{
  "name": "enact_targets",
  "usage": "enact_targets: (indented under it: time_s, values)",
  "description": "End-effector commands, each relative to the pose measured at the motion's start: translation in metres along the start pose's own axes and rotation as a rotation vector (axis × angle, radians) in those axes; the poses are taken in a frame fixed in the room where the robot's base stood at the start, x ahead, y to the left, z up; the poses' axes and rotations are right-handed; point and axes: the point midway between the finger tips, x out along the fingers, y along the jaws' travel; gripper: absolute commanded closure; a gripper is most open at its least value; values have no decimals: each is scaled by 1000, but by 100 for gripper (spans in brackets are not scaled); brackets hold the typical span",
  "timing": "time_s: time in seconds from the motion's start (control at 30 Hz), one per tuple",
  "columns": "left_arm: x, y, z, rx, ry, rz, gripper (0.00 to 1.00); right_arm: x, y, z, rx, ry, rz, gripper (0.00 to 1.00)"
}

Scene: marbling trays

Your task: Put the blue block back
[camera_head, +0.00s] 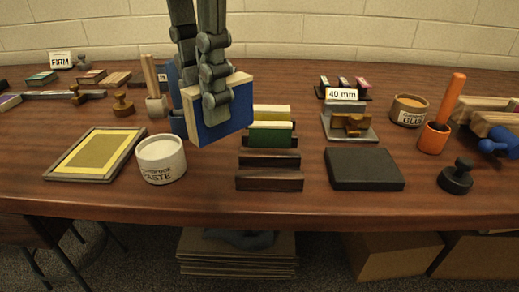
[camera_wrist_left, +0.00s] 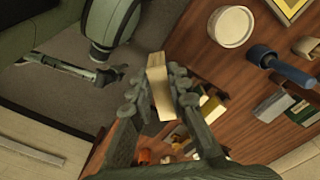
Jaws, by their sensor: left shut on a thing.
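The blue block (camera_head: 226,118), with a pale wooden top edge, hangs tilted above the table in the head view. My left gripper (camera_head: 215,108) is shut on it, reaching down from above. In the left wrist view, the block's pale edge (camera_wrist_left: 158,85) shows between my left gripper's fingers (camera_wrist_left: 158,102). A dark wooden slotted rack (camera_head: 269,183) stands just right of and below the block. A green block (camera_head: 269,137) and a yellow block (camera_head: 271,112) stand in its rear part; its front slots look empty. What looks like my right gripper (camera_wrist_left: 106,76) is small in the wrist view, its fingers unclear.
A white paste tub (camera_head: 161,170) and a yellow framed tray (camera_head: 70,171) lie left of the rack. A black slab (camera_head: 364,183) lies to its right. A grey holder (camera_head: 347,134) with a "40 mm" sign and an orange cup (camera_head: 433,138) stand further right.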

Motion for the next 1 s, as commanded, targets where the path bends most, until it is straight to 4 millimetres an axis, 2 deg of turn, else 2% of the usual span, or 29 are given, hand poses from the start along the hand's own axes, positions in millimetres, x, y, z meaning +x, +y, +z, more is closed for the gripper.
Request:
enact_targets:
  time_s: [0.03, 0.2, 0.4, 0.57, 0.83, 1.0]
  values:
    - [9, -1, -13, 2, -6, 5, 100, 0, 0, 0, 0, 0, 1, 60]
    - [32, -8, -51, 1, -5, 4, 100, -2, 1, 0, 0, 0, 2, 60]
    - [49, -13, -81, 0, -2, 1, 100, 3, 0, 1, 0, -4, -1, 60]
    - [57, -15, -88, 1, -2, 0, 100, 5, -1, 2, 1, -4, -3, 60]
    - [91, -15, -87, 0, -2, 0, 100, 8, -1, 2, 1, 0, -5, 60]
    - [94, -15, -87, 0, 1, 0, 100, 11, -2, 3, 2, -4, -7, 60]
